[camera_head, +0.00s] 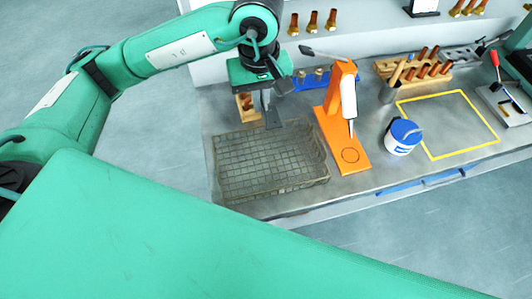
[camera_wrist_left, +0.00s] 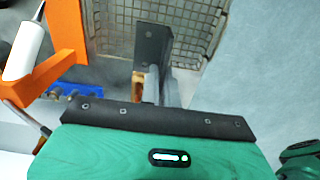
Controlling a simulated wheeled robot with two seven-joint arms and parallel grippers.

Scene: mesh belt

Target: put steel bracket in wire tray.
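The wire tray (camera_head: 318,178) is a shallow rectangular mesh basket at the left end of the steel bench, and it looks empty. Part of it shows at the top of the left wrist view (camera_wrist_left: 199,45). My left gripper (camera_head: 266,94) is above the tray's far edge, pointing down. It is shut on the steel bracket (camera_head: 271,116), a dark grey angled plate. In the left wrist view the bracket (camera_wrist_left: 152,42) shows a hole and juts beyond the fingertips (camera_wrist_left: 157,88), over the tray's side. The bracket appears clear of the mesh. My right gripper is not in view.
An orange stand (camera_head: 338,125) with a white-bodied tool is just right of the tray. A blue-lidded white tub (camera_head: 401,140) and a yellow-outlined area (camera_head: 452,120) lie farther right. A wooden rack (camera_head: 425,70) and a small wooden block (camera_head: 244,107) are behind.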

